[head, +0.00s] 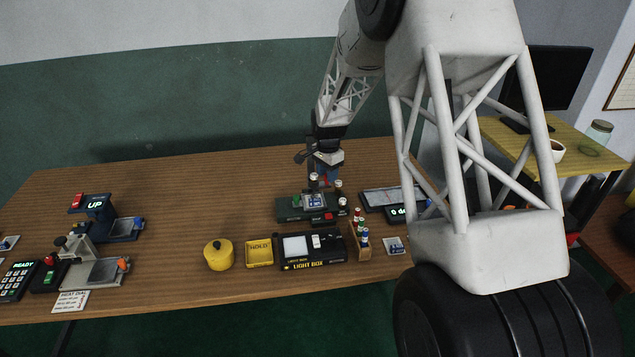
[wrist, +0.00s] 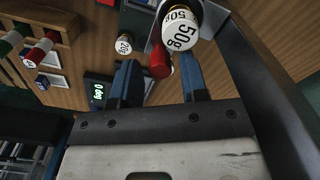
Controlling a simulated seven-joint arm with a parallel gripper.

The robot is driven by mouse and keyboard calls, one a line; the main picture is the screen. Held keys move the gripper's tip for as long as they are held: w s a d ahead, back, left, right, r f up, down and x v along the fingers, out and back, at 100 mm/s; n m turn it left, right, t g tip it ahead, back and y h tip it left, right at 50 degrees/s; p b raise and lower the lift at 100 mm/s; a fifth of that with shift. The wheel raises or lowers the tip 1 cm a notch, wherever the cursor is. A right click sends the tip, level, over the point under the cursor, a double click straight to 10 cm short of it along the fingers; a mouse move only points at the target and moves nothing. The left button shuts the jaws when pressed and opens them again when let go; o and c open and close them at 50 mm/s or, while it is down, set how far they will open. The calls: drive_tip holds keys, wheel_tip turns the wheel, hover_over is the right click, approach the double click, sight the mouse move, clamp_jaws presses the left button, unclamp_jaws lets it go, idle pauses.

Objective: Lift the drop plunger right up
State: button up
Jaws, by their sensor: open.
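My gripper (head: 324,172) is open above the green device (head: 290,210) at the back middle of the table. In the wrist view its two blue fingers (wrist: 160,80) are apart, with a red cylindrical knob (wrist: 160,58) showing in the gap between them. This knob may be the drop plunger; no label on it is readable. I cannot tell whether a finger touches it. A weight marked 50g (wrist: 181,28) stands close beside the knob and partly overlaps it in view. The lower part of the knob is hidden.
A smaller 20g weight (wrist: 125,43) is near the left finger. A light box (head: 312,250), a yellow tray (head: 259,253), a yellow canister (head: 219,256) and a wooden rack (head: 359,242) stand in front. An "UP" device (head: 95,212) is at left. The table between is clear.

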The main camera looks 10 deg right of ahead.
drive_tip(key=c, duration=0.6)
drive_tip(key=shift+c, duration=0.2)
drive_tip(key=shift+r, duration=0.25)
wheel_tip(320, 180, up, 10)
drive_tip(key=o, duration=0.7)
drive_tip(key=shift+r, duration=0.1)
idle(1.0)
drive_tip(key=shift+r, duration=0.1)
drive_tip(key=shift+r, duration=2.4)
